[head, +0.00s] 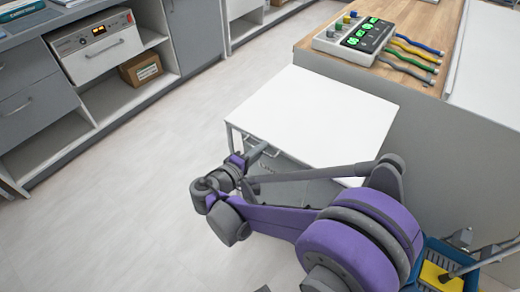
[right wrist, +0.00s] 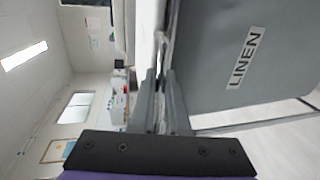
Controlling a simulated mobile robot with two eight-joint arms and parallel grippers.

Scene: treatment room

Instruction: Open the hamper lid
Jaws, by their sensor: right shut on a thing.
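The hamper has a flat white lid (head: 325,112) and a grey fabric body, marked LINEN in the right wrist view (right wrist: 215,55). The lid looks level and down on the frame. A small handle (head: 272,152) shows at the lid's front edge in the head view. My right gripper (head: 257,156) is at that handle, in front of the hamper. In the right wrist view its fingers (right wrist: 163,95) are closed together at the lid's edge, shut on the handle; the grip itself is partly hidden. My left gripper is in neither view.
A wooden-topped counter (head: 415,20) with a green-screened device (head: 358,36) and coloured cables stands behind and right of the hamper. Grey cabinets (head: 35,95) line the left. A blue bin (head: 420,278) sits at lower right. The floor left of the hamper is clear.

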